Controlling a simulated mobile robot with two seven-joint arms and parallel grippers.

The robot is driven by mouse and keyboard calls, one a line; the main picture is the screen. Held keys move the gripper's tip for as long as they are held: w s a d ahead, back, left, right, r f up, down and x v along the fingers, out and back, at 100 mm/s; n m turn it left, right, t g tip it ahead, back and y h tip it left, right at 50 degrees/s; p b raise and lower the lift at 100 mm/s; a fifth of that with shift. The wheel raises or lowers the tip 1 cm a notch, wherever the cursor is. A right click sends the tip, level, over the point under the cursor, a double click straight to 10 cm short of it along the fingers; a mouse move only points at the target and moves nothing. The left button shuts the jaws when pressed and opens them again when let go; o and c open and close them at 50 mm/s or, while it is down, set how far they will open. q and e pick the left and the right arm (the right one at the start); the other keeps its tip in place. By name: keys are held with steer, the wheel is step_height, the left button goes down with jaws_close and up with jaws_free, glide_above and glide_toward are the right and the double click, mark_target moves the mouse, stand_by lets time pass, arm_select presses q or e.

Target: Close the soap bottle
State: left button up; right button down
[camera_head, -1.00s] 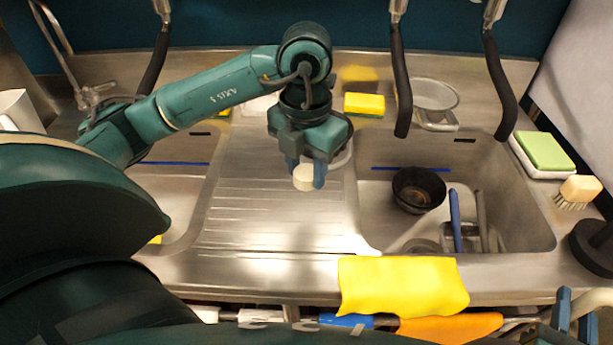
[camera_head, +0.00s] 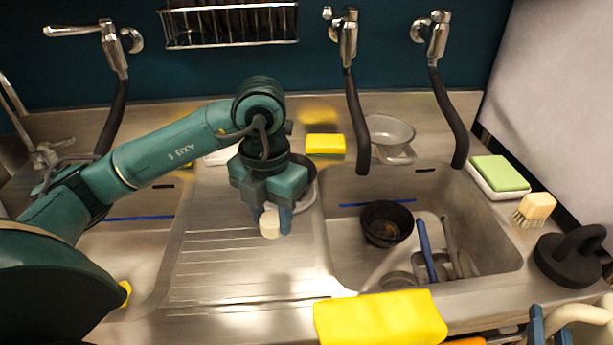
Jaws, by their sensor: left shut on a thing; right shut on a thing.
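My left gripper (camera_head: 272,222) is shut on a small round white piece, which looks like a bottle cap (camera_head: 269,224). It holds the cap above the ribbed drainboard between the two basins. My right gripper (camera_head: 570,320) shows only its blue fingers at the bottom right corner. It is shut on a cream-coloured, curved thing (camera_head: 578,313), which looks like part of the soap bottle. Most of that thing lies outside the picture, so its opening is hidden. The cap and the cream thing are well apart.
The right basin holds a black bowl (camera_head: 387,223) and some utensils. A yellow cloth (camera_head: 380,320) hangs over the front edge. A brush (camera_head: 535,208), a green sponge (camera_head: 500,173) and a black round object (camera_head: 573,258) stand at the right.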

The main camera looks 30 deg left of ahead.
steer(key=shift+r, duration=0.1)
arm_select(q)
steer(key=m, duration=0.4)
steer(key=shift+w+d+f+m, duration=0.1)
steer(key=shift+d+f+m, duration=0.15)
steer(key=shift+d+m, duration=0.05)
steer(key=m, duration=0.3)
steer(key=shift+d+f+m, duration=0.2)
steer(key=shift+m, duration=0.2)
arm_select(e)
steer(key=shift+r, duration=0.1)
arm_select(q)
steer(key=m, duration=0.4)
steer(key=shift+w+d+f, duration=0.15)
steer(key=shift+d+f, duration=0.1)
steer(key=shift+d, duration=0.05)
arm_select(e)
steer(key=shift+r, duration=0.1)
arm_select(q)
steer(key=m, duration=0.6)
steer(key=d+f+m, duration=0.1)
steer(key=m, duration=0.5)
steer(key=d+f+m, duration=0.1)
steer(key=m, duration=0.5)
steer(key=shift+w, duration=0.25)
steer(key=m, duration=0.5)
steer(key=shift+d+f, duration=0.25)
steer(key=shift+f, duration=0.1)
arm_select(e)
steer(key=shift+r, duration=0.1)
